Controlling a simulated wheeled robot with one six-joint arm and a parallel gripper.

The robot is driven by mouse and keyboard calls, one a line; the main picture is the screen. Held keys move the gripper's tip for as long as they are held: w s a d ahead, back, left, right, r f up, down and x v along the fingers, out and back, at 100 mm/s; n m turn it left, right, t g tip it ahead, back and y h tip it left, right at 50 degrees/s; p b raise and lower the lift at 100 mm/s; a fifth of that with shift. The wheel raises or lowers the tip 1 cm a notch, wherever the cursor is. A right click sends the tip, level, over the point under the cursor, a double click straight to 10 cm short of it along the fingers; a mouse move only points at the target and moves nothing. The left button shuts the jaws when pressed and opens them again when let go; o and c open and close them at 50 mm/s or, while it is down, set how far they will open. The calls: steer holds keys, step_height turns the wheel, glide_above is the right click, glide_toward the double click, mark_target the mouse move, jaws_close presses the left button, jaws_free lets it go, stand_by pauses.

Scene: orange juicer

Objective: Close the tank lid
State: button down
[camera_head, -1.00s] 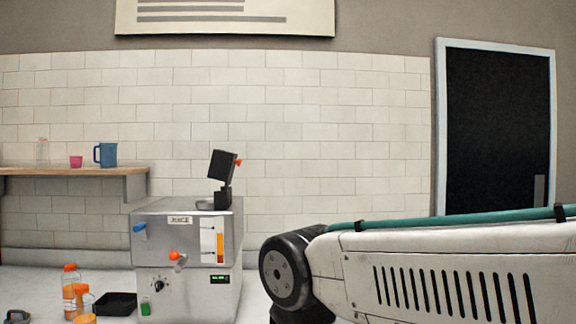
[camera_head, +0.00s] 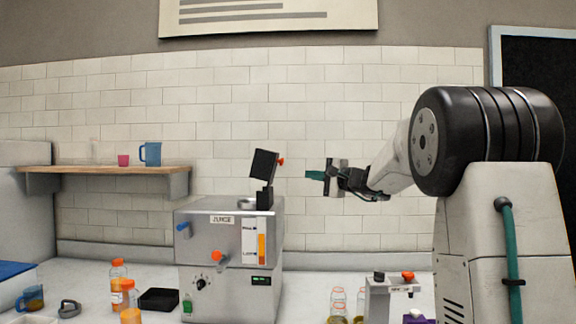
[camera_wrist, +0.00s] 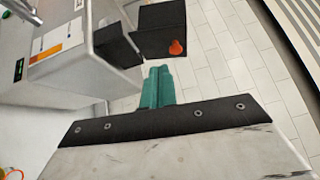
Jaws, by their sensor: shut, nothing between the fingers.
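The juicer (camera_head: 222,272) is a silver box on the counter, left of centre in the head view. Its black tank lid (camera_head: 264,164) stands raised and tilted on a black hinge block on the top, with an orange knob on its right side. A round opening rim (camera_head: 247,204) shows beside the hinge. In the wrist view the lid (camera_wrist: 160,30) and its orange knob lie just beyond the fingers. My gripper (camera_head: 310,175) has teal fingers, is shut and empty, and hovers to the right of the lid, apart from it. The fingers also show in the wrist view (camera_wrist: 158,75).
A shelf (camera_head: 110,170) with a blue mug (camera_head: 151,153) and pink cup (camera_head: 123,160) hangs at left.

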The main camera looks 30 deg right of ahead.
steer(key=w+d+m+t+h, duration=0.1)
steer(key=d+m+h, duration=0.1)
steer(key=d, duration=0.3)
steer(key=w+a+r, duration=0.3)
steer(key=w+a, duration=0.2)
steer(key=w, duration=0.6)
steer(key=shift+w+t, duration=0.3)
steer(key=shift+w, duration=0.05)
steer(key=shift+a+r, duration=0.1)
steer(key=shift+r, duration=0.1)
